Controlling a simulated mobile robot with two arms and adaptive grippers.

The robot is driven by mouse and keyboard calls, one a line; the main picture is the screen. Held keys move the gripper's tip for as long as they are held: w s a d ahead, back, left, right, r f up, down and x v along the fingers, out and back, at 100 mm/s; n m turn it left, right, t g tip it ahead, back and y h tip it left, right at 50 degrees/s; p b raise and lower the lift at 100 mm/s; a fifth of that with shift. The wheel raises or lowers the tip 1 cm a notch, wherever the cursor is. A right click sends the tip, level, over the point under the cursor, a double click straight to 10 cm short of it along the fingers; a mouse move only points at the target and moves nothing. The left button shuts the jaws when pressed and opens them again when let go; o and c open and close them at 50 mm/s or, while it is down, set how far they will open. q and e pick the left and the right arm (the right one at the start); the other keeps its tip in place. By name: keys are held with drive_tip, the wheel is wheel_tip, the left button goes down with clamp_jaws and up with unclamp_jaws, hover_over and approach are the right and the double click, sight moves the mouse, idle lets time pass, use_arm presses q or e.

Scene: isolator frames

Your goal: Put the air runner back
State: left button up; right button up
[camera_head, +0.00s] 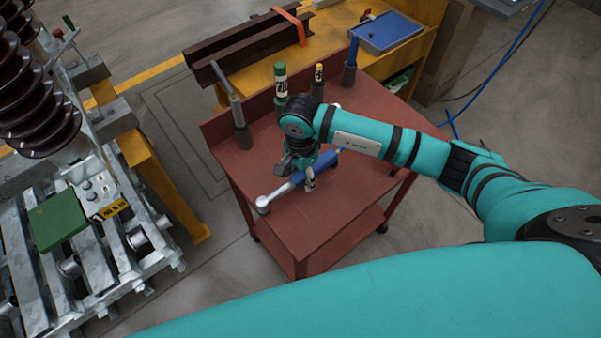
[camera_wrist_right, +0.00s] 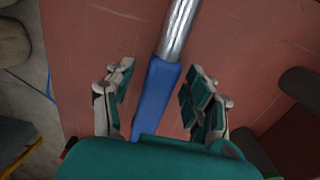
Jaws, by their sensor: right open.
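A long tool with a blue grip (camera_head: 285,188) and a silver round head (camera_head: 263,205) lies on the red cart top (camera_head: 325,215). I cannot tell whether it is the air runner. My right gripper (camera_head: 303,178) is over the tool's blue part and hides some of it. In the right wrist view, the open fingers of my right gripper (camera_wrist_right: 160,100) stand on either side of the blue grip (camera_wrist_right: 155,95), with gaps beside it. The silver shaft (camera_wrist_right: 180,28) runs on beyond the fingers. My left gripper is not in view.
A yellow bench (camera_head: 265,82) is behind. The cart's front is clear.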

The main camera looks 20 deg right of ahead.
sight(300, 174)
drive_tip(key=shift+r, duration=0.45)
wheel_tip(300, 174, up, 11)
drive_tip(key=b, duration=0.2)
drive_tip(key=shift+r+b, duration=0.2)
drive_tip(key=shift+b, duration=0.1)
